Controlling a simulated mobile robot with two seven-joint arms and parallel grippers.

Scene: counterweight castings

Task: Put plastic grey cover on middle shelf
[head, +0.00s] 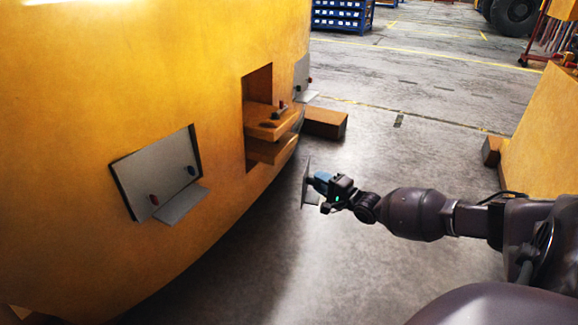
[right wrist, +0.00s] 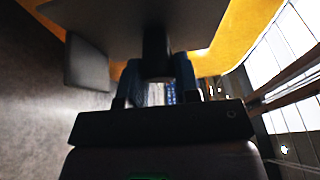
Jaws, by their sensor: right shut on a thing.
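My right gripper (head: 318,183) is shut on the plastic grey cover (head: 306,186), a thin grey plate seen nearly edge-on. It holds the cover in the air to the right of the yellow casting, apart from it. In the right wrist view the cover (right wrist: 125,22) fills the top, and the gripper (right wrist: 160,72) grips a dark stub under it. The open recess in the casting has an orange shelf (head: 262,131) with small dark items on it, and another ledge (head: 270,151) below. I cannot tell which counts as the middle shelf. My left gripper is not in view.
The yellow casting (head: 120,90) fills the left. Grey panels sit at a left recess (head: 160,170) and a far right one (head: 301,75). A brown block (head: 325,123) juts out behind the shelf. Another yellow casting (head: 545,120) stands at right. The floor between is clear.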

